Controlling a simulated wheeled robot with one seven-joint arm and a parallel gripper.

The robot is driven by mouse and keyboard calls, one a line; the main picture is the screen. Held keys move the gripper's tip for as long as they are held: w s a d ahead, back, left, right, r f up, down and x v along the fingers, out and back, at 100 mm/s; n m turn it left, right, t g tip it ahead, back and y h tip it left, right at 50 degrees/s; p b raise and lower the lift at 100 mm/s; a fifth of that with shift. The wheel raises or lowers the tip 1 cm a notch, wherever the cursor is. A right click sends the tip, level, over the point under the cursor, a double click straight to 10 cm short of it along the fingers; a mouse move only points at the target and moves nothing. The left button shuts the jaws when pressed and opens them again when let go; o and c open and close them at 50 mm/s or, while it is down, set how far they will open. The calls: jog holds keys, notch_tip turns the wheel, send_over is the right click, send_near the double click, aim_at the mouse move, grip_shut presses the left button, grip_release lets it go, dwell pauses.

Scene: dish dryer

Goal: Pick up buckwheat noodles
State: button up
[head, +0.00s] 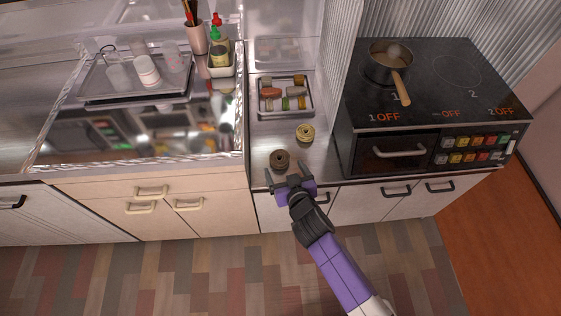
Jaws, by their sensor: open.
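A dark brown round nest, which looks like the buckwheat noodles (280,159), lies on the narrow metal counter near its front edge. A yellowish nest of noodles (305,133) lies a little behind it to the right. My gripper (285,172) is open, at the counter's front edge. Its two fingers point toward the brown nest, one on each side of its near edge. The gap between fingers and nest is too small to judge, and nothing is held.
A tray (263,110) with several food pieces sits behind the nests. To the right is a black stove (430,75) with a pot (385,66) on it. To the left is a sink counter with a dish tray (100,92) and a condiment holder (221,68).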

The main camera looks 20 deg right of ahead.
aim_at(281, 160)
jog(key=shift+x, duration=3.55)
jog(key=shift+r, duration=0.2)
jog(key=c, duration=1.4)
jog(key=shift+c, duration=0.2)
jog(key=shift+r, duration=0.1)
